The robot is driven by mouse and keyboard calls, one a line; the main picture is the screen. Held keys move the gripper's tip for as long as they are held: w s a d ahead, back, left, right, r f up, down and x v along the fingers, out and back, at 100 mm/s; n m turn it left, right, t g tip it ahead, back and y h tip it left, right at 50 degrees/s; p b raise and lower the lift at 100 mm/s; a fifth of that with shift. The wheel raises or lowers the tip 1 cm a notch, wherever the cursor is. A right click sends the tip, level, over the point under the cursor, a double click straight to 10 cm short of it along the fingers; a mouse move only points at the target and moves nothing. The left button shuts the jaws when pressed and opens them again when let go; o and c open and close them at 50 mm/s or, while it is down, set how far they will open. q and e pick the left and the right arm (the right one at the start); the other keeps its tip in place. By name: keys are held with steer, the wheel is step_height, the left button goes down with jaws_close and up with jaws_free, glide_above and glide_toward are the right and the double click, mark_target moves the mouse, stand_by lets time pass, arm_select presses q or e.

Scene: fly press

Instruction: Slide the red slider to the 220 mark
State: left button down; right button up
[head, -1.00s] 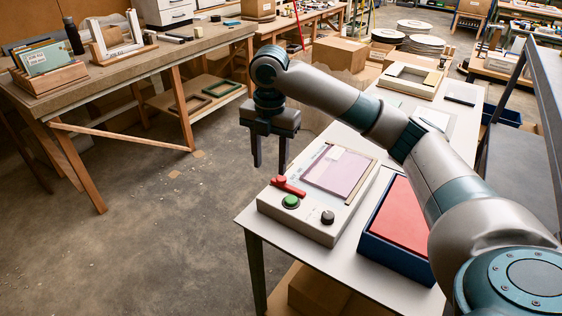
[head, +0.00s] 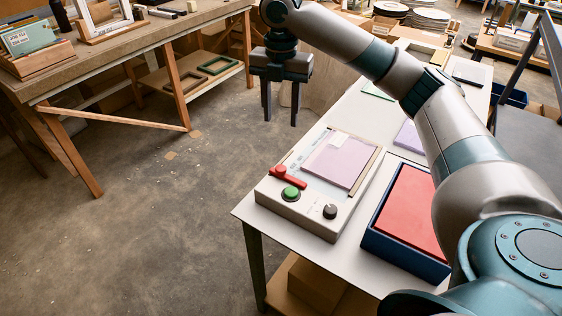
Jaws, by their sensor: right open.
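The red slider (head: 290,178) sits on the left edge of a pale, box-shaped press (head: 300,215), near its front left corner. A faint scale lies beside it, but its numbers are too small to read. The press carries a lilac sheet in a frame (head: 340,160), a green button (head: 291,194) and a black knob (head: 330,211). My right gripper (head: 280,118) is open, fingers pointing down, with nothing between them. It hangs above and beyond the slider in the picture, apart from it. My left gripper is out of view.
The press stands on a white table (head: 270,228). A blue tray (head: 400,265) with a red sheet lies to its right, partly behind my right arm. A wooden workbench (head: 160,45) with frames and a card rack stands at the left.

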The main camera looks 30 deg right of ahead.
mark_target(281, 167)
step_height(281, 167, down, 15)
steer(key=p, duration=0.2)
steer(key=shift+f+p, duration=0.2)
steer(key=shift+p, duration=0.2)
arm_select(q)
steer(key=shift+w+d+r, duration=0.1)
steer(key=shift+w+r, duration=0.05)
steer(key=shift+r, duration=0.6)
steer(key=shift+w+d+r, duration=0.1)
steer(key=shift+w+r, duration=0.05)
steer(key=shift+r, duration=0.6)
arm_select(e)
steer(key=shift+f, duration=0.6)
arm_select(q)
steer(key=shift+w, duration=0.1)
arm_select(e)
jaws_close()
